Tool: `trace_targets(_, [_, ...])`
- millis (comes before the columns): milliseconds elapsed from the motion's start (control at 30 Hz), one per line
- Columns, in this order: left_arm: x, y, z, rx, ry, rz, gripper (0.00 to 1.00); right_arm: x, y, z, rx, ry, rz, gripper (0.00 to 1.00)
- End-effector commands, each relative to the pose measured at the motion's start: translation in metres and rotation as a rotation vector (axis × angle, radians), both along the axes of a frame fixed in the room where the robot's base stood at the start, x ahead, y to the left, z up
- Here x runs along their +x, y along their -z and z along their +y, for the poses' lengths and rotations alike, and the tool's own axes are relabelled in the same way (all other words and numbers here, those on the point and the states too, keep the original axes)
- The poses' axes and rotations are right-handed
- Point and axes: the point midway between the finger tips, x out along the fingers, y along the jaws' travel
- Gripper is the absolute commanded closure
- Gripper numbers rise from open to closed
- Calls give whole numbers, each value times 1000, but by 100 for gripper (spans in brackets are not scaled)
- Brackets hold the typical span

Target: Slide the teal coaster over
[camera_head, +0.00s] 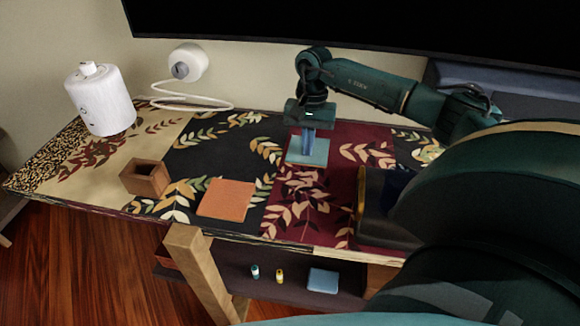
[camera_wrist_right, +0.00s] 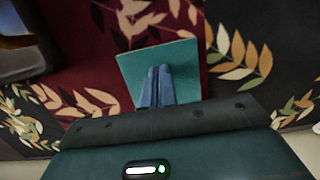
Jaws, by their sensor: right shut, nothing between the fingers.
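The teal coaster (camera_head: 318,152) is a thin square lying flat on the dark red part of the patterned table top, towards its back edge. My right gripper (camera_head: 308,150) points down over the coaster, shut and empty. In the right wrist view the closed blue fingers (camera_wrist_right: 157,72) overlap the teal coaster (camera_wrist_right: 185,58), covering its middle and near edge. I cannot tell for sure whether the fingertips touch it. My left gripper is not in view.
An orange square (camera_head: 227,198) lies at the front, beside a small brown open box (camera_head: 145,178). A white canister (camera_head: 101,102) stands at the left end. A white round device with a cable (camera_head: 188,64) is by the wall. Below is a shelf with a blue square (camera_head: 323,281).

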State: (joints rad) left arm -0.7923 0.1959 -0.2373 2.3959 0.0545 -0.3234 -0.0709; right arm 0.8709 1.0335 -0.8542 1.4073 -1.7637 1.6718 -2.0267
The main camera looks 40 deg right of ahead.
Motion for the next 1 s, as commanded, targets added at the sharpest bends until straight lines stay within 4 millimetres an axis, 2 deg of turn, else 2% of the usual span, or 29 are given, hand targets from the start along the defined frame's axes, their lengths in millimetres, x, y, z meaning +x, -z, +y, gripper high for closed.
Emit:
trace_targets(33, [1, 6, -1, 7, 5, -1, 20, 2, 9, -8, -11, 8, 11, 100])
trace_targets(133, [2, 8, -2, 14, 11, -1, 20, 7, 8, -13, -9, 6, 12, 100])
trace_targets(533, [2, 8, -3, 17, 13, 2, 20, 8, 5, -16, -10, 6, 13, 100])
trace_targets(733, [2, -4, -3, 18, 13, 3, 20, 8, -11, -16, -8, 7, 13, 100])
trace_targets(933, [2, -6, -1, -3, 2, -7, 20, 9, -11, -14, -5, 4, 9, 100])
trace_targets(1000, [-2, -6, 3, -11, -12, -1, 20, 11, -23, -15, -5, 5, 6, 100])
